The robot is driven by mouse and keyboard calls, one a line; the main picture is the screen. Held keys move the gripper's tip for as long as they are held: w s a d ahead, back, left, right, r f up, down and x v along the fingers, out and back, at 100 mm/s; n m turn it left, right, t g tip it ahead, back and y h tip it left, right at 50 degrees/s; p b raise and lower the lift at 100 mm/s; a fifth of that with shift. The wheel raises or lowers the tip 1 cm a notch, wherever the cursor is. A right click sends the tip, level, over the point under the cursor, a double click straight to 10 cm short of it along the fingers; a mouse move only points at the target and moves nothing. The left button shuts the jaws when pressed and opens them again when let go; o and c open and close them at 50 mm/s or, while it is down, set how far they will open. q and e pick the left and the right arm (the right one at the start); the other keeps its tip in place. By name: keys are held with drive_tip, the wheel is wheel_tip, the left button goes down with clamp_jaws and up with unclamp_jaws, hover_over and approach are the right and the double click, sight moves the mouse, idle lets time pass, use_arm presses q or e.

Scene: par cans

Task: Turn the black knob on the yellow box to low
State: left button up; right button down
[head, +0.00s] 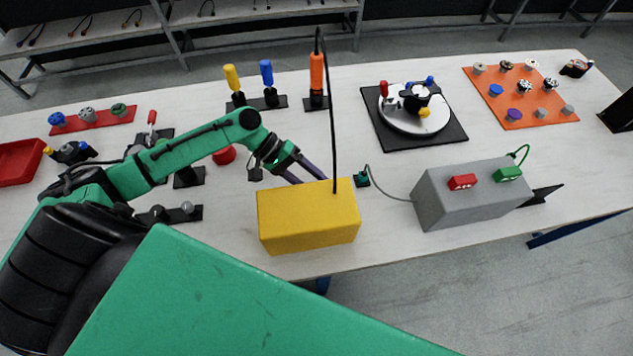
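The yellow box (308,217) stands near the front edge of the table, left of the grey box. No black knob shows on its visible faces; the far side is hidden. My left gripper (311,176) reaches in from the left, just behind the yellow box. Its two dark fingers are spread apart, with a gap between them. Their tips come down at the box's back top edge and are partly hidden, so I cannot tell whether they hold anything. My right gripper is not in view.
An orange cylinder (317,75) stands behind, with a black cord hanging down to the yellow box. A grey box (465,201) with red and green connectors stands right. A small green block (361,180) with a cable lies between. A red button (224,155) is near my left arm.

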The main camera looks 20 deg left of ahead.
use_arm(q)
drive_tip(key=shift+s+d+f, duration=0.1)
drive_tip(key=shift+d+f, duration=0.1)
drive_tip(key=shift+d, duration=0.2)
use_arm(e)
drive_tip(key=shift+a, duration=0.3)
use_arm(q)
drive_tip(key=shift+c, duration=0.3)
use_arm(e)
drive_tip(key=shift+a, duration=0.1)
